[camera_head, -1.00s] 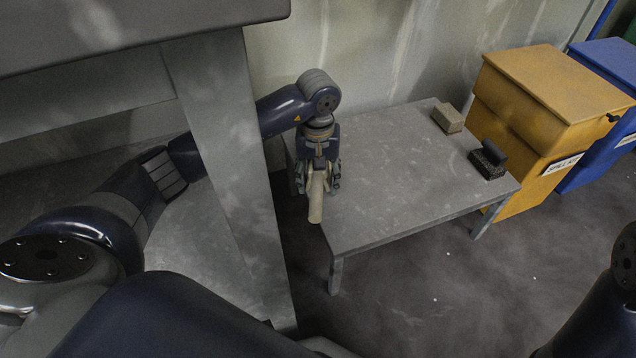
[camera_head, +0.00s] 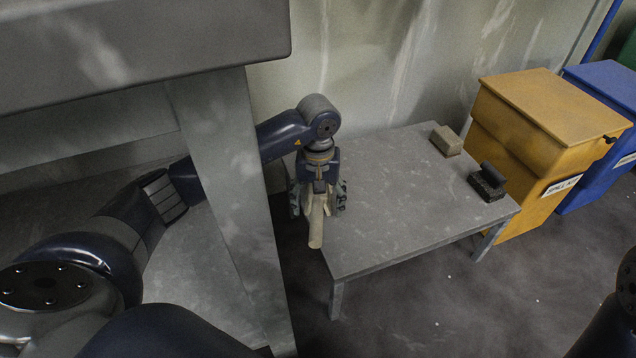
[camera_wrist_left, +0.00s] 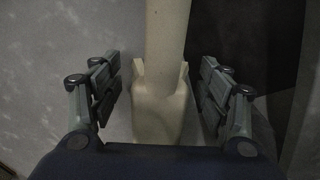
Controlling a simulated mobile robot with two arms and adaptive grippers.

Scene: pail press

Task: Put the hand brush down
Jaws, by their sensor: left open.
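The hand brush (camera_head: 316,226) is pale cream. It lies at the left end of the low grey table (camera_head: 400,215), its handle pointing toward me and reaching past the table's edge. My left gripper (camera_head: 318,205) is right above it, pointing down. In the left wrist view the brush (camera_wrist_left: 163,90) runs between the two fingers, with a gap on each side, so the gripper (camera_wrist_left: 160,95) is open around it and not touching it. The brush's underside is hidden. My right gripper is not in view.
A tan block (camera_head: 446,140) and a dark block-like object with a handle (camera_head: 487,182) sit at the table's right end. A yellow bin (camera_head: 540,130) and a blue bin (camera_head: 605,100) stand to the right. A big grey structure (camera_head: 225,150) stands close on the left. The table's middle is clear.

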